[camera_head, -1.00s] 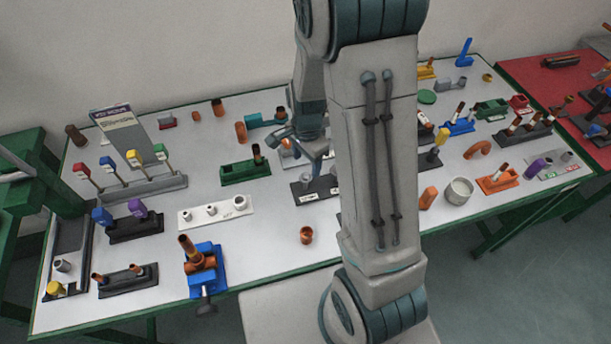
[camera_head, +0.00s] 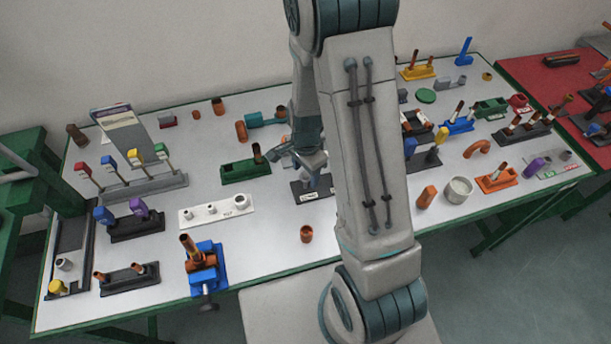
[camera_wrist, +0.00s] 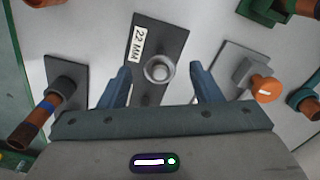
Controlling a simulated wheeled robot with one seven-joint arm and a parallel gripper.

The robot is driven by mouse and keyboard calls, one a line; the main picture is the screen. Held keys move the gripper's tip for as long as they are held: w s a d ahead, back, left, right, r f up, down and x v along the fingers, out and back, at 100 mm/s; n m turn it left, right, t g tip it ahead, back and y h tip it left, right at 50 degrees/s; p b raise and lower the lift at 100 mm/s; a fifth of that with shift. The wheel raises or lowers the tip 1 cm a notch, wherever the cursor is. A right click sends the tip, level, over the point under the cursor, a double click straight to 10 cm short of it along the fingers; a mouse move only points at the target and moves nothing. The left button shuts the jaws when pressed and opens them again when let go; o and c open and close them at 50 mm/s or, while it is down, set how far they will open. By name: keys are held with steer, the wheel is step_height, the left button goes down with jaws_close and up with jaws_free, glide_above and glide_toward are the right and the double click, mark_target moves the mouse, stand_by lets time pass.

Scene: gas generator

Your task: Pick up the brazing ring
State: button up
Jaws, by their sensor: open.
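In the wrist view, a light grey ring (camera_wrist: 149,70), which looks like the brazing ring, sits around a short pale peg on a dark plate (camera_wrist: 172,42) labelled 22 MM. My gripper (camera_wrist: 161,68) is open, with one finger on each side of the ring and apart from it. The height between fingers and ring is hard to judge. In the head view the dark plate (camera_head: 327,190) lies near the table's middle, with my gripper (camera_head: 300,160) above it. The ring cannot be made out there.
A dark stand with a copper tube (camera_wrist: 28,128) is left of the fingers in the wrist view. A grey holder with an orange-capped part (camera_wrist: 264,88) is to the right. In the head view, a green block (camera_head: 243,171) and a white fitting stand (camera_head: 215,211) lie left of the plate.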

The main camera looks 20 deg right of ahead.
steer(key=shift+f, duration=0.15)
steer(key=c, duration=0.8)
